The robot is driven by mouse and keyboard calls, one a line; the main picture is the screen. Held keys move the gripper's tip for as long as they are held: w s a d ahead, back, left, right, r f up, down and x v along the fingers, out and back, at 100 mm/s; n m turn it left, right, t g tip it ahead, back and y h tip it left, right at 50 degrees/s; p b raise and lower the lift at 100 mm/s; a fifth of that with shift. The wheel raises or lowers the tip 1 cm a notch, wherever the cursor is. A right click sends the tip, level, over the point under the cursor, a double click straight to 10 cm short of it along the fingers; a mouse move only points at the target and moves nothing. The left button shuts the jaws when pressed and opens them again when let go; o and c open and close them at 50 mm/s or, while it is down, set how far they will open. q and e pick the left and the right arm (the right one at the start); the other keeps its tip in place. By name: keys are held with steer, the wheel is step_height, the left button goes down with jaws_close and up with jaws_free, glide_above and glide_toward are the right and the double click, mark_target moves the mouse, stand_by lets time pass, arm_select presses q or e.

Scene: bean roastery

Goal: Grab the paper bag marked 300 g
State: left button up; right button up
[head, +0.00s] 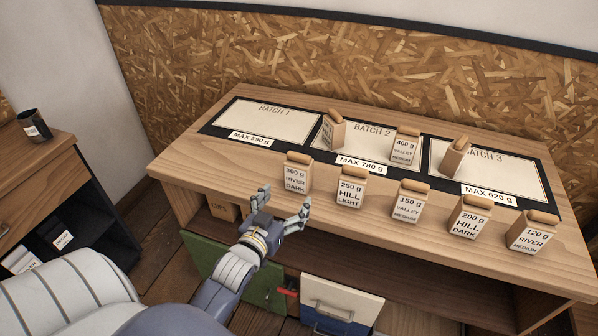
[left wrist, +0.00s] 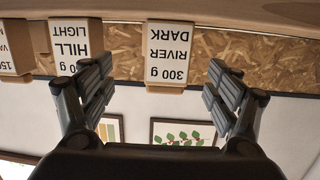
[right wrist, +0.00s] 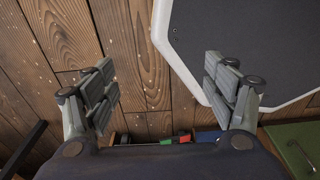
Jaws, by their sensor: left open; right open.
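The paper bag marked 300 g RIVER DARK (head: 296,177) stands upright near the front edge of the wooden table, the leftmost of the front row. My left gripper (head: 282,208) is open, just in front of and below this bag. In the left wrist view the bag (left wrist: 167,57) appears upside down, between and beyond the open fingers (left wrist: 165,90), with nothing held. My right gripper (right wrist: 168,90) is open and empty over the wooden floor; it does not show in the head view.
Next to it stands the 250 g HILL LIGHT bag (head: 350,192). Bags marked 150 g (head: 410,203), 200 g (head: 469,222) and 120 g (head: 530,234) follow rightward. A black mat (head: 215,129) behind carries several bags. The table's front left is clear.

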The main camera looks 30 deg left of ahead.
mark_target(297, 161)
arm_select(q)
steer(key=shift+t, duration=0.8)
steer(key=w+r, duration=0.1)
steer(key=w+a+r, duration=0.1)
steer(key=w+r, duration=0.1)
steer(key=w+a+r+p, duration=0.1)
steer(key=w, duration=0.1)
steer(key=shift+a+r, duration=0.2)
steer(key=shift+w+a+f, duration=0.1)
steer(key=shift+w, duration=0.6)
steer(key=w, duration=0.1)
steer(key=w+p, duration=0.1)
steer(key=w, duration=0.2)
steer(key=shift+a+r+p, duration=0.2)
steer(key=shift+a+p, duration=0.1)
steer(key=shift+w+a, duration=0.1)
steer(key=shift+w, duration=0.3)
arm_select(e)
steer(key=r, duration=0.2)
steer(key=shift+d+r, duration=0.25)
steer(key=shift+r, duration=0.1)
arm_select(q)
steer(key=shift+s, duration=0.1)
arm_select(e)
steer(key=shift+d, duration=0.1)
